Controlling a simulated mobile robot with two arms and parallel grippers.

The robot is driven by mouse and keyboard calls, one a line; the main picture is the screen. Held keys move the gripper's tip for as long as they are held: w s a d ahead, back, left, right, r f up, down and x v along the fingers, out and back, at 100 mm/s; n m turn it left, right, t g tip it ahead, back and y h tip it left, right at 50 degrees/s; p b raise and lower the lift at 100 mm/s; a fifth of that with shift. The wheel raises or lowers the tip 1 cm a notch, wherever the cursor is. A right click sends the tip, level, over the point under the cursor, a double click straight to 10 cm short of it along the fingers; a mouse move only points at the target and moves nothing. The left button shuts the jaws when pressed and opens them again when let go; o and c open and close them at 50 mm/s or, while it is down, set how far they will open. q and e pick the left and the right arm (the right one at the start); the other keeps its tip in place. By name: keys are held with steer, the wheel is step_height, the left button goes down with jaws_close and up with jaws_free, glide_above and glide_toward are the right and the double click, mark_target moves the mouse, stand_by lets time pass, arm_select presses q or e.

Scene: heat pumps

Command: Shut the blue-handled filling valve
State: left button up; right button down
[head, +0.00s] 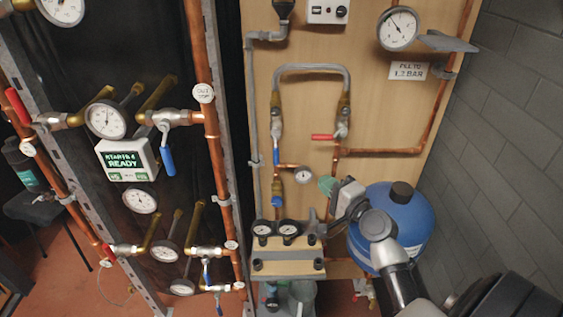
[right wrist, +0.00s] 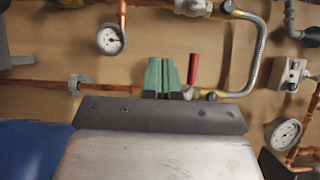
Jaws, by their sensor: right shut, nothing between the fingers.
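The filling valve (head: 276,132) sits on the left leg of a looped hose on the wooden board. Its blue handle (head: 276,156) hangs straight down, in line with the pipe. In the right wrist view, which is turned sideways, the valve body (right wrist: 192,6) is cut by the top edge and I cannot make out the blue handle. My right gripper (head: 327,184) has green fingers, shut and empty, below and to the right of the handle and apart from it. The fingers (right wrist: 162,76) also show in the right wrist view. My left gripper is not in view.
A red-handled valve (head: 340,130) is on the hose's right leg, above my right gripper. A small gauge (head: 303,175) stands between handle and gripper. A blue tank (head: 405,225) is at the right. The left rack (head: 190,60) carries another blue handle (head: 168,161).

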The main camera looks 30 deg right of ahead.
steer(key=p, duration=0.2)
glide_toward(276, 148)
steer(key=w+d+f, duration=0.3)
steer(key=w+d, duration=0.1)
steer(key=d, duration=0.1)
steer(key=shift+w+a+f+p, duration=0.15)
steer(key=shift+w+a+p, duration=0.1)
steer(key=shift+w+a, duration=0.6)
steer(key=shift+w+a+f+p, duration=0.15)
steer(key=shift+w+a+p, duration=0.05)
steer(key=shift+w+a, duration=0.65)
